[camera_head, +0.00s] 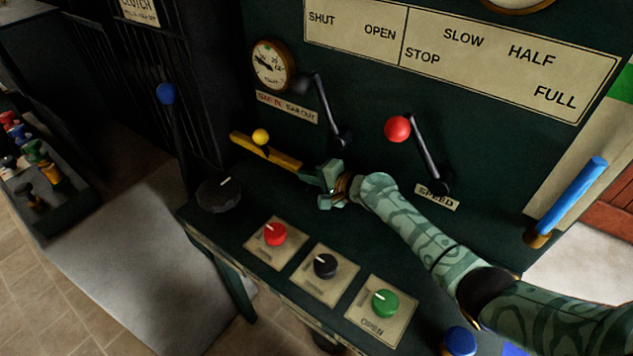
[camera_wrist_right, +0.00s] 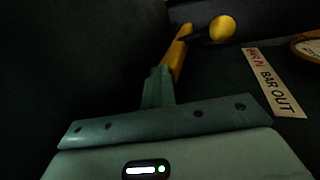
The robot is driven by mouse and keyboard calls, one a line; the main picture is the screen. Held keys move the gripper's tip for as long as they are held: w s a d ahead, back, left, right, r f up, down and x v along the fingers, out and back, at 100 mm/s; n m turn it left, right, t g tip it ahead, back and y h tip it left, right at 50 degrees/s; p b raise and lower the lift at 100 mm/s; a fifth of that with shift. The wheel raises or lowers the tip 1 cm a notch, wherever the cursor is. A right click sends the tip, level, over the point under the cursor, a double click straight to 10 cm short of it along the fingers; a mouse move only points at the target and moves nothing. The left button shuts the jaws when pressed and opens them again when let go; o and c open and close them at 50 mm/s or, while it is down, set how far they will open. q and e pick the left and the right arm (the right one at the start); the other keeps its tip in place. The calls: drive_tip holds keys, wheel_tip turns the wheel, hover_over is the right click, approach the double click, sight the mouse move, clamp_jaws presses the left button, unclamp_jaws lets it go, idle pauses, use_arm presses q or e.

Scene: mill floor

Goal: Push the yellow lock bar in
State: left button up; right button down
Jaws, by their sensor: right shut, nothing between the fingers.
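The yellow lock bar (camera_head: 240,143) lies along the front of the dark green machine panel, with a round yellow knob (camera_head: 260,136) at its middle. My right gripper (camera_head: 313,177) is shut and empty, at the bar's right end. In the right wrist view its closed fingers (camera_wrist_right: 158,88) line up with the near end of the yellow bar (camera_wrist_right: 177,55), and the yellow knob (camera_wrist_right: 222,28) stands beyond. I cannot tell whether the fingertips touch the bar. The label (camera_wrist_right: 272,82) reads BAR OUT on its nearer part. My left gripper is not in view.
A red-knobbed speed lever (camera_head: 397,129) and a dark lever (camera_head: 325,105) stand above my gripper. A black dial (camera_head: 218,194) and red (camera_head: 275,234), black (camera_head: 325,265) and green (camera_head: 385,303) knobs sit on the ledge below. A blue handle (camera_head: 572,197) is at right.

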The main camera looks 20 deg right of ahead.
drive_tip(key=shift+r, duration=0.25)
drive_tip(key=shift+d+r, duration=0.1)
drive_tip(key=p+v, duration=0.1)
drive_tip(key=v, duration=0.2)
drive_tip(key=p+v, duration=0.1)
drive_tip(key=v, duration=0.2)
drive_tip(key=shift+s+d+p, duration=0.15)
drive_tip(key=shift+s+p, duration=0.15)
drive_tip(key=shift+s+d, duration=0.2)
drive_tip(key=shift+s, duration=0.1)
